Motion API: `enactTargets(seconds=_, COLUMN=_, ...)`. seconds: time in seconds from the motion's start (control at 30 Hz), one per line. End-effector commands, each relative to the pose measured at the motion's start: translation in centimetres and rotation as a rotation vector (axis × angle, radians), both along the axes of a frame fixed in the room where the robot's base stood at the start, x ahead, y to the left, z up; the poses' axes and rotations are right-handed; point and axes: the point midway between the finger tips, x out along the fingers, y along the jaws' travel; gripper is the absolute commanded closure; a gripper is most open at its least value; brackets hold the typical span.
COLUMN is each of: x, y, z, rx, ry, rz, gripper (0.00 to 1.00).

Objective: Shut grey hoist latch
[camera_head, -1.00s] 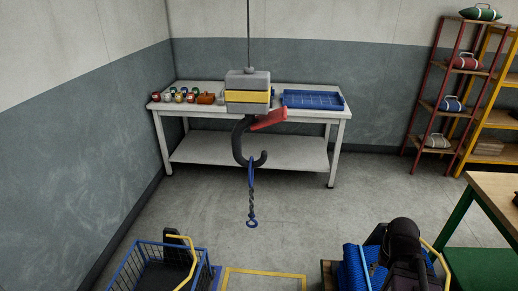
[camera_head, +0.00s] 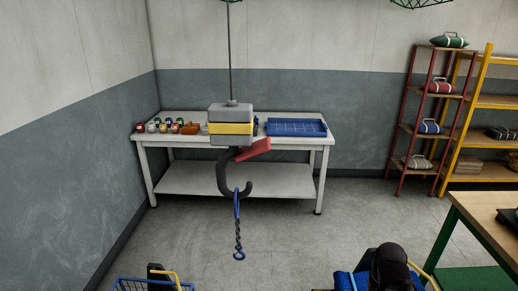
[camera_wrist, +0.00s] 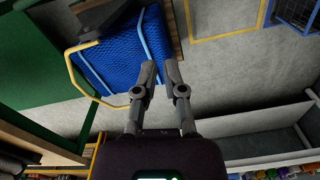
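The hoist block (camera_head: 231,124), grey with a yellow band, hangs from a cable in the head view. Below it hangs a dark grey hook (camera_head: 224,178). A red latch (camera_head: 253,149) sticks out to the upper right near the hook's top, apart from the hook's tip, so the mouth stands open. A blue ring and link (camera_head: 238,204) with a twisted dark chain hangs in the hook. My gripper (camera_wrist: 161,68) is open with a narrow gap and empty in the wrist view, away from the latch. In the head view my dark arm shows at bottom right; my fingertips are hidden there.
A white table (camera_head: 240,194) with a blue tray (camera_head: 297,127) and small coloured items stands behind the hook. A blue basket (camera_head: 135,285) and a blue net bundle (camera_wrist: 112,55) are low in front. Shelves and a green-legged bench (camera_head: 449,231) stand right. Floor around the hook is clear.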

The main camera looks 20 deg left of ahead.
Motion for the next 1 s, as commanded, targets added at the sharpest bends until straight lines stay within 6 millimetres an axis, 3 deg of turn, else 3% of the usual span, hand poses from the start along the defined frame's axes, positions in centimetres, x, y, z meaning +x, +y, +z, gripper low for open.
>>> enactTargets(seconds=0.37, x=2.0, y=2.4, z=3.9, rx=0.074, ry=-0.004, rz=0.145, gripper=1.00)
enactTargets(seconds=1.0, x=6.7, y=9.4, z=13.5, rx=0.285, ry=-0.061, rz=0.564, gripper=1.00)
